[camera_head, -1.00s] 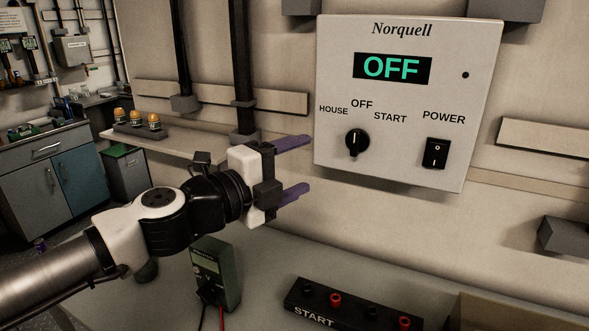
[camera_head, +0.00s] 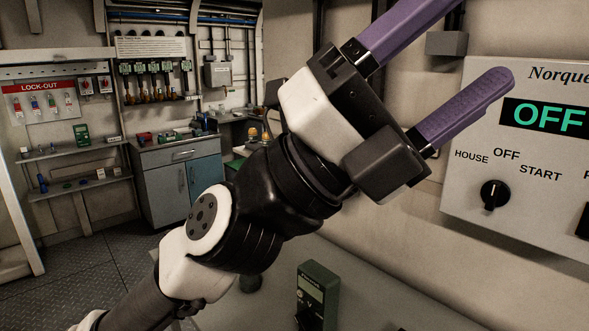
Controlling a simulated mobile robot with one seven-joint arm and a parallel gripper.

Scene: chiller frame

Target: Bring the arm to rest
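My gripper (camera_head: 462,58) is large in the head view, close to the camera, pointing up and to the right. Its two purple fingers are spread wide apart with nothing between them, so it is open and empty. The upper finger runs out of the top of the picture. My arm comes up from the bottom left, bent at the wrist. The lower finger overlaps the left edge of the Norquell control panel (camera_head: 478,105) in the picture; I cannot tell the gap in depth. The panel display reads OFF, and its black knob (camera_head: 494,194) points up towards OFF.
A green meter (camera_head: 318,290) stands on the bench (camera_head: 375,280) below my gripper. A grey-blue cabinet (camera_head: 180,180) and a lock-out board (camera_head: 42,100) with shelves stand at the back left. The floor (camera_head: 110,250) at the left is clear.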

